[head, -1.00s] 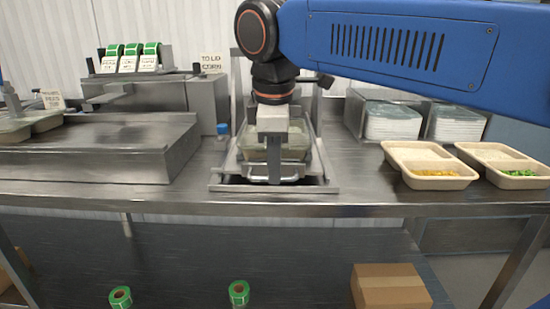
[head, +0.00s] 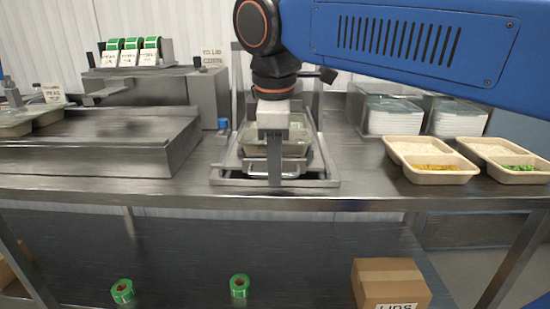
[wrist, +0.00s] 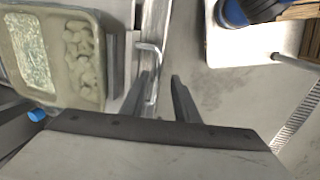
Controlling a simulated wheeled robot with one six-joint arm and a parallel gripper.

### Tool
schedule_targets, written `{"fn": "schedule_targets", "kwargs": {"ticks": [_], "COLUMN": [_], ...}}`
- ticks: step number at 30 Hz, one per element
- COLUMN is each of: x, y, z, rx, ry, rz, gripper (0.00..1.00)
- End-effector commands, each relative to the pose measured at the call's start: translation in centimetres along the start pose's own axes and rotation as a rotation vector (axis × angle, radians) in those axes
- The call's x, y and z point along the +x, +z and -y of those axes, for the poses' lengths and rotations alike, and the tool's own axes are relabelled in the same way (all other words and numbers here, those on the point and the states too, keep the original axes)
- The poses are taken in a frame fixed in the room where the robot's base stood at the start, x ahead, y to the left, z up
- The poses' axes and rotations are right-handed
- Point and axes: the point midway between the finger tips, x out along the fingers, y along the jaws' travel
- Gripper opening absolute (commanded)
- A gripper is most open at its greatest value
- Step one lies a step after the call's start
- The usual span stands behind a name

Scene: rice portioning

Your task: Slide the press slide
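The press slide (head: 222,174) is a metal frame on the counter, with a lidded or filled tray (head: 262,138) sitting on it. In the wrist view the tray (wrist: 103,95) has two compartments, one with white grains and one with pale lumps. A thin metal handle (wrist: 152,48) runs along the slide's front. My gripper (head: 275,184) points down at the front of the slide, at the handle. In the wrist view my gripper's two fingertips (wrist: 160,76) are apart, with the handle bar between them, nearer the left finger. Contact with the bar cannot be told.
Two food trays, one with corn (head: 438,177) and one with green vegetables (head: 520,178), stand at the counter's right. Clear-lidded stacks (head: 393,117) stand behind them. A raised metal block (head: 90,150) is to the left. The counter's front edge (head: 370,203) is close to the slide.

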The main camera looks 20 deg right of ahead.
Motion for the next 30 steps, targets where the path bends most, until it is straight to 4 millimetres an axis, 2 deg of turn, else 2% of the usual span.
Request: {"fn": "schedule_targets", "kwargs": {"ticks": [5,8,24,30], "x": [-1.1,-2.5,-13.2,-16.0], "y": [-0.1,-0.1,-0.1,-0.1], "z": [-0.1,-0.1,0.0,0.0], "rx": [0.0,0.0,-0.001,0.0], "ry": [0.002,0.003,0.002,0.0], "rz": [-0.001,-0.002,-0.002,-0.001], "gripper": [0.28,0.28,0.28,0.28]}}
